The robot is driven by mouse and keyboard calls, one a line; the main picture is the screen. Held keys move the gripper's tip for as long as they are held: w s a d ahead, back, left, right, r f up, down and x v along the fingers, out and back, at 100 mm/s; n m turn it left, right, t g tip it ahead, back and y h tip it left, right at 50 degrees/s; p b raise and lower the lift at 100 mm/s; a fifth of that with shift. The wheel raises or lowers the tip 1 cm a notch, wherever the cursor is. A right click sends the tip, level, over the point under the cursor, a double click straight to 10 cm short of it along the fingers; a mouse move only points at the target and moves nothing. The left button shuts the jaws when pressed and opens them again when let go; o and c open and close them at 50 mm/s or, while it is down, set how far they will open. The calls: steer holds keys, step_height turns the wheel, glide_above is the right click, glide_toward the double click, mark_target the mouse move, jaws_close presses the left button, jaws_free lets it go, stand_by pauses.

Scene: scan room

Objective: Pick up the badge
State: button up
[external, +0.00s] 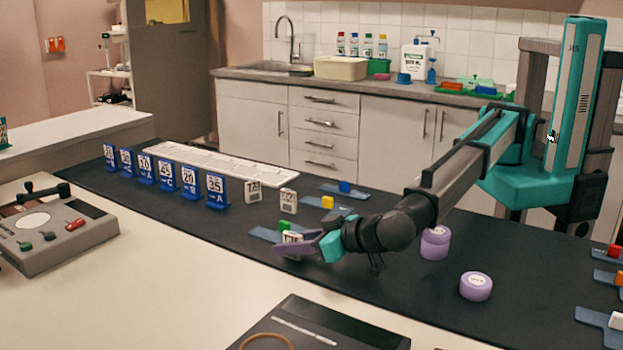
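My gripper (303,247) is low over the dark mat, with its purple finger pointing left. A small white badge-like block (292,238) with dark print is right at the fingers and partly hidden by them. I cannot tell whether the fingers touch or grip it. Two similar white blocks with printed numbers stand apart on the mat, one on the left (253,191) and one on the right (288,201). The frame does not show clearly which of these is the badge.
Blue number stands (165,174) form a row at left. Blue flat holders with a blue (345,187), yellow (327,202) and green (285,225) block lie near the gripper. Purple jars (475,286) stand at right. A black tray (320,328) is in front; the mat's middle left is clear.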

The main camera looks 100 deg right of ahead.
mark_target(293, 234)
jaws_close()
steer(key=shift+r, duration=0.15)
steer(key=shift+r+b, duration=0.65)
steer(key=shift+r, duration=4.2)
